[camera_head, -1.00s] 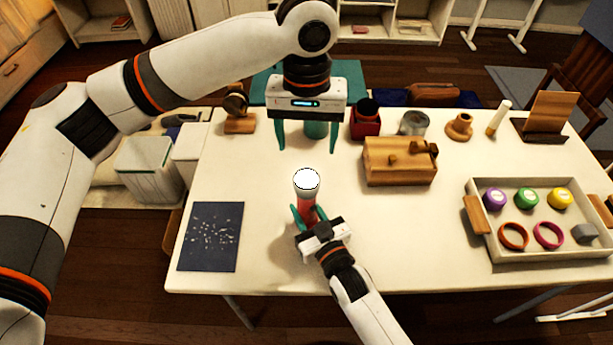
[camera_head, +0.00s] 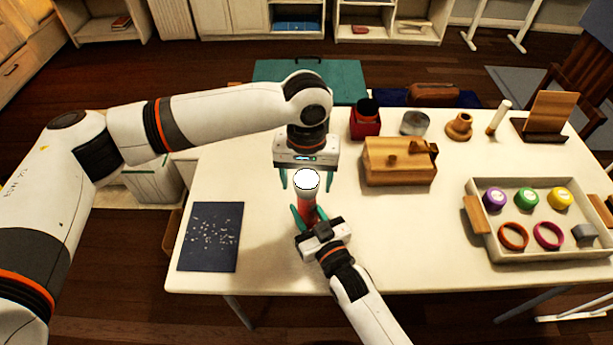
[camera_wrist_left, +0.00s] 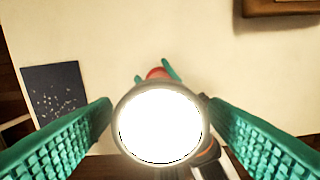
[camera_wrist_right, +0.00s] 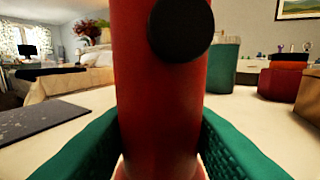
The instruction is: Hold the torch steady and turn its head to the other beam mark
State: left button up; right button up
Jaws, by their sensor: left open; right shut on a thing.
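The torch (camera_head: 308,205) stands upright above the table, with a red body and a glowing white lens in the head view. My right gripper (camera_head: 307,219) is shut on its red body; the right wrist view shows the body (camera_wrist_right: 160,110) between green fingers, with a round black button on it. My left gripper (camera_head: 306,179) is open, its fingers on either side of the torch head (camera_head: 306,181). In the left wrist view the bright lens (camera_wrist_left: 160,126) lies between the two open fingers, with gaps at both sides. The beam marks cannot be made out.
A wooden box (camera_head: 400,163) stands to the right on the white table (camera_head: 400,250). A dark speckled mat (camera_head: 209,237) lies to the left. A tray (camera_head: 480,250) with coloured discs and rings is at the far right. A red container (camera_head: 365,122) stands behind.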

pick_arm(q)
jog(key=c, duration=1)
jog(key=shift+o, duration=0.2)
jog(key=shift+m, duration=0.3)
jog(key=m, duration=0.8)
jog(key=shift+m, duration=0.4)
jog(key=m, duration=0.4)
jog(key=shift+m, duration=2.3)
jog(key=o, duration=1)
jog(key=shift+c, duration=0.2)
